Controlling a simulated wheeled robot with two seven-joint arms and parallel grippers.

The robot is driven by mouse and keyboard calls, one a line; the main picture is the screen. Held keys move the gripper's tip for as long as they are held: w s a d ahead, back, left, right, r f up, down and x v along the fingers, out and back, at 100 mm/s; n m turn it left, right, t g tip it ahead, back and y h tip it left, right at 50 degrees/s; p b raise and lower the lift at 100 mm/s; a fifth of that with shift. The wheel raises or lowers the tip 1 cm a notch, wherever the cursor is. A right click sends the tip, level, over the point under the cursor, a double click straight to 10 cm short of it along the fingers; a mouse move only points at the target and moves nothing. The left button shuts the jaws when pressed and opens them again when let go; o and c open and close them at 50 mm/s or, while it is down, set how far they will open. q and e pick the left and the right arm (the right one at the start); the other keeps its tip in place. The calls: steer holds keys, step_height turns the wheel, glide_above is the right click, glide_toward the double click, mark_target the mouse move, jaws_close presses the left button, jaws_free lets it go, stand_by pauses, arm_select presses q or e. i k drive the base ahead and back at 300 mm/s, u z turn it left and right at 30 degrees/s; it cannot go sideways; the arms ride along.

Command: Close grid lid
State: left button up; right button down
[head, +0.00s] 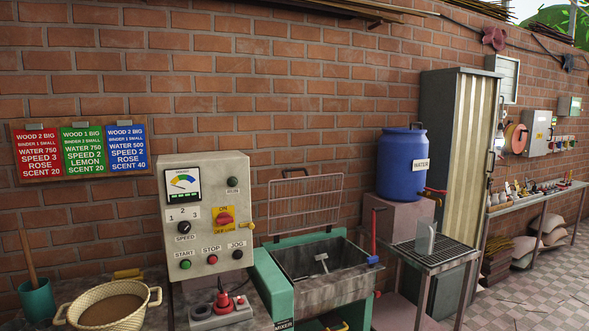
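The wire grid lid (304,204) stands raised and open, upright along the back edge of the mixer trough, close to the brick wall. A dark handle sits at its top edge. The open metal mixer trough (325,288) lies below it, with a light metal paddle part (321,262) visible inside. The trough rests in a green frame marked as a mixer. Neither of my grippers shows in the head view.
A grey control box (206,215) stands left of the trough. On the right are a red lever (373,232), a metal grate table (437,254) and a blue water barrel (402,165). A woven basket (108,305) sits front left. Open floor lies at the right.

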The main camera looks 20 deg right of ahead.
mark_target(329, 226)
steer(key=z, duration=0.85)
steer(key=i, duration=2.25)
steer(key=u, duration=0.75)
steer(key=i, duration=0.2)
steer(key=u, duration=0.25)
